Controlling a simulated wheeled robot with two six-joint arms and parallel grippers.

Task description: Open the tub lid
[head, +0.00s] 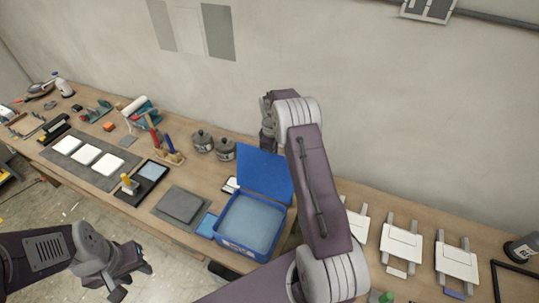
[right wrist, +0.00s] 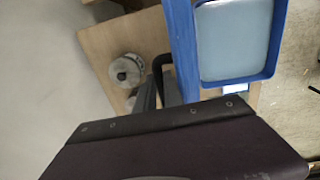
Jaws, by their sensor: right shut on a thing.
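The blue tub (head: 222,237) stands on the workbench with a pale blue-grey inside, which also shows in the right wrist view (right wrist: 236,40). Its blue lid (head: 264,172) stands raised at the tub's back edge, steeply upright. In the right wrist view the lid (right wrist: 182,40) is a narrow blue strip seen nearly edge-on. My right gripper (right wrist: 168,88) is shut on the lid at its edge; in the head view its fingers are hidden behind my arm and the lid. My left gripper (head: 132,280) hangs empty in front of the bench at lower left, its fingers apart.
Two grey lidded pots (head: 214,146) stand behind the tub, near the wall. A grey slab on a mat (head: 180,205) lies left of the tub. White plates on grey strips (head: 400,243) lie to the right. The wall (head: 340,90) rises close behind my right arm.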

